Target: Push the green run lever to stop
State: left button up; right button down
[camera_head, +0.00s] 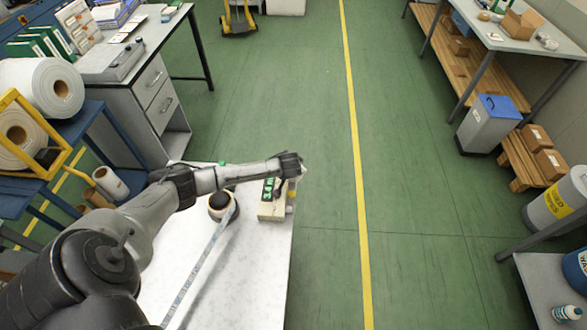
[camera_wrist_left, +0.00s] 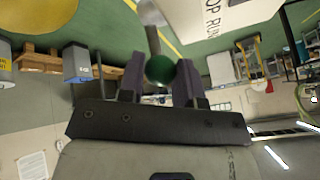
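My left gripper (camera_head: 291,165) is at the far end of the white table, over the beige control box (camera_head: 272,211). In the left wrist view a dark green ball knob (camera_wrist_left: 160,70) on a grey lever rod (camera_wrist_left: 152,40) sits between the two fingers of the gripper (camera_wrist_left: 158,77). A white panel (camera_wrist_left: 225,12) with the words "RUN" and part of "STOP" shows beyond the fingers. In the head view the knob is not clear. My right gripper is not in view.
A dark-topped round part (camera_head: 221,206) with a long pale strip (camera_head: 200,262) stands on the white table (camera_head: 250,285), left of the box. Large white rolls (camera_head: 45,85) are at the left. The green floor right of the table is clear.

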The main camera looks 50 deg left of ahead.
pick_arm(q)
jog(key=o, duration=0.4)
jog(key=p+v, duration=0.2)
jog(key=v, duration=1.1)
jog(key=shift+s+r, duration=0.2)
jog(key=shift+r, duration=0.2)
